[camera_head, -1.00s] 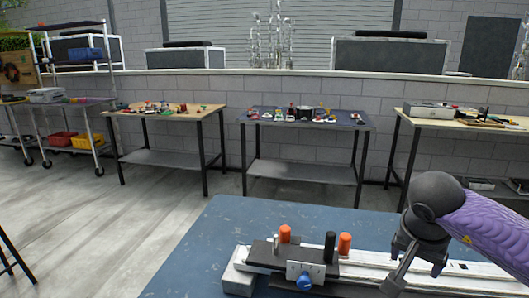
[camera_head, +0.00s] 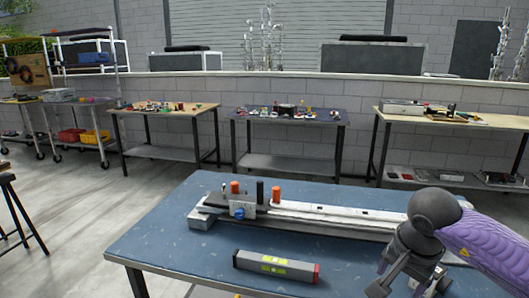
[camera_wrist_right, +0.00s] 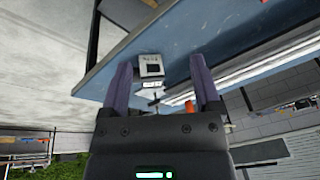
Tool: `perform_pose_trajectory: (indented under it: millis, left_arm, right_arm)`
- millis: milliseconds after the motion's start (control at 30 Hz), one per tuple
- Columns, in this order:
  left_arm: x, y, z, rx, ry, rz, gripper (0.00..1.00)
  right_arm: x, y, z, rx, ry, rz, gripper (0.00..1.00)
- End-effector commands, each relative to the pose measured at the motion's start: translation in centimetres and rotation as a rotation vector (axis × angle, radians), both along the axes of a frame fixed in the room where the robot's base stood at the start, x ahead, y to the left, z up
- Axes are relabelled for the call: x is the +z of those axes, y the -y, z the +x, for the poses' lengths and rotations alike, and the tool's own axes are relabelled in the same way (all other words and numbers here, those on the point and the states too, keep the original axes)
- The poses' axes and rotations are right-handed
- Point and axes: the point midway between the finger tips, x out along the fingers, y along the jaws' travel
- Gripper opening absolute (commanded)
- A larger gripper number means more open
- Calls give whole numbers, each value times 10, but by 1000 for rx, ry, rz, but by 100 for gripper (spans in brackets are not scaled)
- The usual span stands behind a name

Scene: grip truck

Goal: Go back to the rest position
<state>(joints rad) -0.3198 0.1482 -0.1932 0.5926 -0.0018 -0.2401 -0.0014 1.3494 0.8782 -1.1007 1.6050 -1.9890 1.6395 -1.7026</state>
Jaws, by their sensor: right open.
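My right gripper (camera_head: 398,284) is at the lower right of the head view, above the right part of the blue table (camera_head: 160,235). Its fingers are apart and hold nothing; they also show spread in the right wrist view (camera_wrist_right: 161,75). A long silver rail (camera_head: 330,217) lies on the table, with a carriage at its left end bearing two orange knobs (camera_head: 276,193), a black knob (camera_head: 260,192) and a blue knob (camera_head: 240,213). In the wrist view, a small pale block with a dark face (camera_wrist_right: 150,66) shows beyond the fingers. My left gripper is out of view.
A grey bar with yellow labels and a red end (camera_head: 276,267) lies near the table's front edge. Several workbenches with small parts (camera_head: 290,120) stand along the grey wall. A dark stool (camera_head: 14,205) stands at left. The floor left of the table is open.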

Motion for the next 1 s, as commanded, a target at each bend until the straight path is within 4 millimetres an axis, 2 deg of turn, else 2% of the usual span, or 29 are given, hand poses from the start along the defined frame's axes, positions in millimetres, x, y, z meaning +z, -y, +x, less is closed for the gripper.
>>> perform_pose_trajectory:
  millis: [233,367,400,467,500,567,600,667,700,767,800,867,900,967,1000]
  left_arm:
    - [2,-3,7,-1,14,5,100]
    - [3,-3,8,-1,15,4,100]
    - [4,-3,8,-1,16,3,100]
    - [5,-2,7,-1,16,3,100]
    - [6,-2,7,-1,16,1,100]
    - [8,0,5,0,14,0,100]
    - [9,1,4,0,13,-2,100]
    - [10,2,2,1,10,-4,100]
    - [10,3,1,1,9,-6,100]
    - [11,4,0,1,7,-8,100]
    - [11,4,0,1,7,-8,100]
    - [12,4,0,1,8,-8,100]
    - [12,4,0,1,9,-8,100]
    - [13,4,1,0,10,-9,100]
    - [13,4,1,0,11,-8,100]
  right_arm:
    - [-48,-60,-4,-190,-122,414,80]
    - [-77,-106,-9,-447,-268,767,80]
    - [-88,-122,-11,-589,-345,916,80]
    - [-105,-142,-10,-879,-487,1161,80]
    - [-121,-149,-8,-1130,-599,1326,80]
    - [-158,-143,-7,-1622,-785,1560,80]
    - [-187,-130,-11,-1946,-877,1668,80]
    - [-228,-109,-25,-2356,-959,1756,80]
    - [-255,-95,-40,2342,888,-1606,80]
    - [-293,-75,-68,2208,741,-1346,80]
    - [-317,-64,-90,2116,646,-1192,80]
    - [-349,-49,-129,1980,509,-991,80]
    - [-368,-40,-157,1889,417,-868,80]
    - [-393,-29,-203,1751,285,-704,80]
    - [-407,-24,-235,1661,198,-605,80]
